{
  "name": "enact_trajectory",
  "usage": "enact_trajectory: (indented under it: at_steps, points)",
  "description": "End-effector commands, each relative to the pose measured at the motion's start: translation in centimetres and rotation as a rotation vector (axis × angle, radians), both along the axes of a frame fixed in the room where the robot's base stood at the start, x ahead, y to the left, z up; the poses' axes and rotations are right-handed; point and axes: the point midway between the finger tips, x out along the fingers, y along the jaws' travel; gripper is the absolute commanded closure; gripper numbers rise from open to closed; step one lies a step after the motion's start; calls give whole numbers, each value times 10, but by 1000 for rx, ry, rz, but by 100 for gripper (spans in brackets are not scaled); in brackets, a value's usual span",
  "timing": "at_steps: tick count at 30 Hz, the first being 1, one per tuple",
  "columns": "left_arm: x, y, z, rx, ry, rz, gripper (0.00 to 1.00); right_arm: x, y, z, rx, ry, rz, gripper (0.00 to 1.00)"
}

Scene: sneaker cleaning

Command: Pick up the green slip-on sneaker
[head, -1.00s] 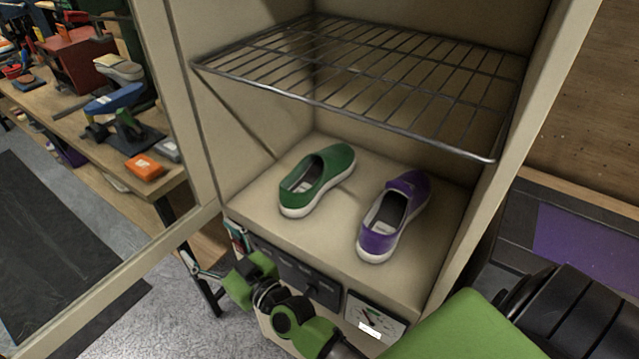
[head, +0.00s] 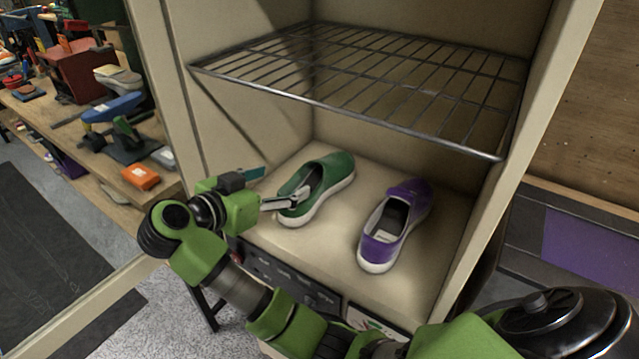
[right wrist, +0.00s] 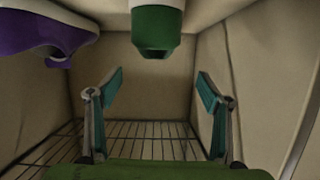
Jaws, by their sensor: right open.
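The green slip-on sneaker (head: 335,175) with a white sole stands upright on the cabinet floor, heel toward me. It also shows in the right wrist view (right wrist: 157,22) at the top centre, between the lines of the two fingers but beyond their tips. My right gripper (head: 278,184) is open and empty at the heel end of the sneaker. One finger overlaps the heel in the head view; I cannot tell whether it touches. In the right wrist view the gripper (right wrist: 158,84) shows two teal-padded fingers spread wide. My left gripper is not in view.
A purple slip-on sneaker (head: 380,243) stands to the right of the green one. A wire rack (head: 370,80) spans the cabinet above both. Cabinet walls (head: 490,200) close in the sides.

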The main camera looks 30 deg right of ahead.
Motion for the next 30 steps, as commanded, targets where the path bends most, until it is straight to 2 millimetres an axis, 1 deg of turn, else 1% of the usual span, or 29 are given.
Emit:
enact_trajectory:
  at_steps: [2,4,12,15,22,27,30]
  points:
    - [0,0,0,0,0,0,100,-2,2,-4,19,38,-2,28]
    - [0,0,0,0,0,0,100,-1,-3,-8,24,55,-4,28]
    - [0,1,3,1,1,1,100,16,-48,-27,22,55,-6,28]
    - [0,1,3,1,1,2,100,21,-61,-34,23,55,-6,28]
    - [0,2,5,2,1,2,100,27,-75,-40,25,53,-4,28]
    - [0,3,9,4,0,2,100,35,-98,-48,21,54,-6,28]
    - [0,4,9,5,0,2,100,40,-108,-55,23,54,-6,28]
